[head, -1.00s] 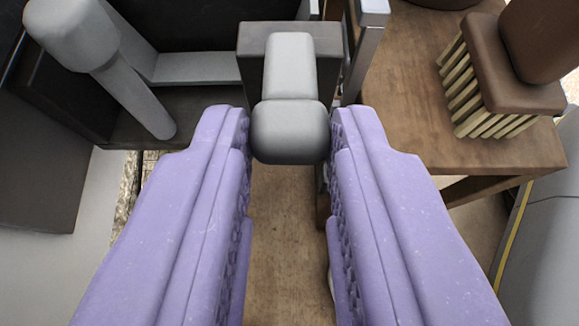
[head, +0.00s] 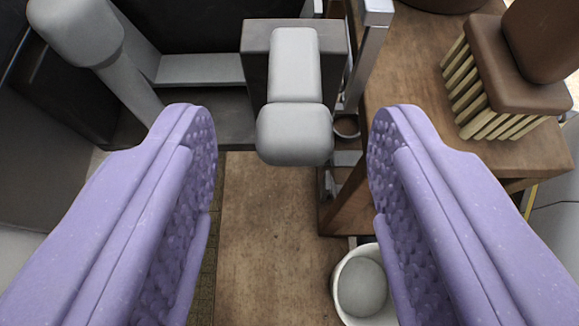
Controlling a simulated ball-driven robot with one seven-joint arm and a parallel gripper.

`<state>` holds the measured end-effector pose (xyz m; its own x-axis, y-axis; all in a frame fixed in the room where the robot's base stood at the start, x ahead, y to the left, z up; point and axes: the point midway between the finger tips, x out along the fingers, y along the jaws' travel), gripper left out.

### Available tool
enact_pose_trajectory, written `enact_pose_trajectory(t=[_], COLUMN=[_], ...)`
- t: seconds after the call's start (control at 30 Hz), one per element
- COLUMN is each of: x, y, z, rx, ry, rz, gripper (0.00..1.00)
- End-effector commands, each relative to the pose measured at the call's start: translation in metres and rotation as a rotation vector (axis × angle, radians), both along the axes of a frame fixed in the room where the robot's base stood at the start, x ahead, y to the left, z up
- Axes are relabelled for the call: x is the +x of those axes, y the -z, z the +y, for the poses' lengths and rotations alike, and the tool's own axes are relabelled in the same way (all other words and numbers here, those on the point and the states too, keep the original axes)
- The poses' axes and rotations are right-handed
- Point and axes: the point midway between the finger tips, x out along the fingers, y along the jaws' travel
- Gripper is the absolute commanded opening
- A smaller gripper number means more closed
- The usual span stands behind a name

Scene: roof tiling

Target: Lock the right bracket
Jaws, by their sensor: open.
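A light grey lever with a rounded, block-like end (head: 295,120) stands in the upper middle of the head view, mounted on a dark grey block (head: 257,50). I take this to be the lock of the right bracket. My gripper (head: 291,135) has two purple, textured fingers, spread wide. The lever end lies between the fingertips, with clear gaps on both sides, so neither finger touches it. Another grey lever (head: 125,80) stands at the upper left, apart from my gripper.
A brown wooden table (head: 400,75) is at the right, carrying a brown brush with pale bristles (head: 500,75). A white bucket (head: 350,305) stands low behind the right finger. A metal post (head: 370,45) rises just right of the block. Wooden planking (head: 265,240) lies below the lever.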

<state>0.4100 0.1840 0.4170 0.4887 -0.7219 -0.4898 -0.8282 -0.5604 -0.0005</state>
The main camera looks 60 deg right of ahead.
Motion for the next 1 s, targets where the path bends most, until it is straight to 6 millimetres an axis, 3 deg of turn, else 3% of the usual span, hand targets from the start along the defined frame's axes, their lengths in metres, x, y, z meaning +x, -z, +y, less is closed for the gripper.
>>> enact_pose_trajectory(t=[0.5,1.0], x=[-0.035,-0.038], y=[-0.036,-0.038], z=[0.053,0.057], rx=[0.001,0.001], ry=[-0.001,-0.001], rz=[0.001,0.000], gripper=[0.51,0.51])
